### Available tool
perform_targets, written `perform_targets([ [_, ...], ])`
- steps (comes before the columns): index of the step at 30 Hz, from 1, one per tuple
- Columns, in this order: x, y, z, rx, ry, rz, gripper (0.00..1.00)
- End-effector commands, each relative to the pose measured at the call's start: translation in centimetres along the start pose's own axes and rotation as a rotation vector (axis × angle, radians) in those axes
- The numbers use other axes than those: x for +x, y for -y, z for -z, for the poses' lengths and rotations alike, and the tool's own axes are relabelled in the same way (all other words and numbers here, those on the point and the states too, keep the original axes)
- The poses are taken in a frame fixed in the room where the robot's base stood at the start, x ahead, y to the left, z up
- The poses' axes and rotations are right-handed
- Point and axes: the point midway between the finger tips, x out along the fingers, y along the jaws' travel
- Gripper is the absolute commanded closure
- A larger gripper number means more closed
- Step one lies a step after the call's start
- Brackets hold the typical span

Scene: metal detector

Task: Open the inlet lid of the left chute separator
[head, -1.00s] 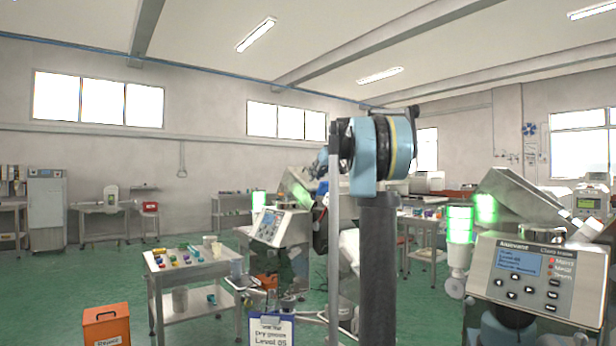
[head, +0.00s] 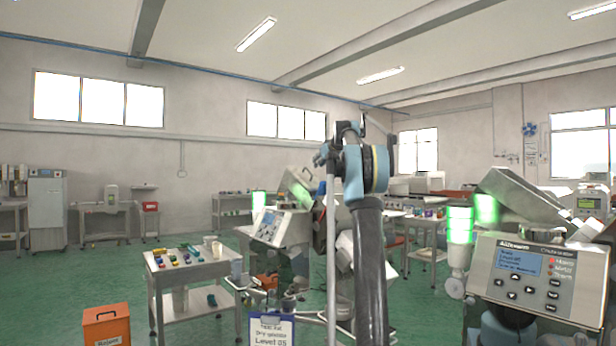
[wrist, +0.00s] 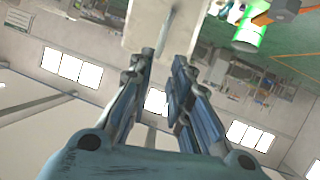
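The left chute separator (head: 272,226) stands mid-room in the head view, with a grey panel, a lit green lamp (head: 259,201) and a slanted chute (head: 297,190) on top. My arm partly hides its right side, and I cannot make out its inlet lid clearly. My gripper (head: 322,158) shows small, above and right of the chute in the picture. In the wrist view my gripper (wrist: 163,62) has its two fingers apart with nothing between them. A pale surface (wrist: 148,28) lies past the fingertips, and a glowing green lamp (wrist: 247,38) is at upper right.
A second chute separator (head: 535,275) with a display stands close on the right. A grey cart (head: 190,268) with small coloured items is left of centre. Green floor is clear at left.

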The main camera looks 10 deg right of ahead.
Motion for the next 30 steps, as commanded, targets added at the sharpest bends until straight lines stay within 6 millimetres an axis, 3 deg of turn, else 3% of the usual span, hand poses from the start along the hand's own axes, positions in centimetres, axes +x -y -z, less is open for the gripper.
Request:
perform_targets([
  [18,8.8,0.1,0.0,-0.001,0.001,0.002,0.82],
  [30,12.3,0.1,0.0,0.0,0.001,0.001,0.82],
])
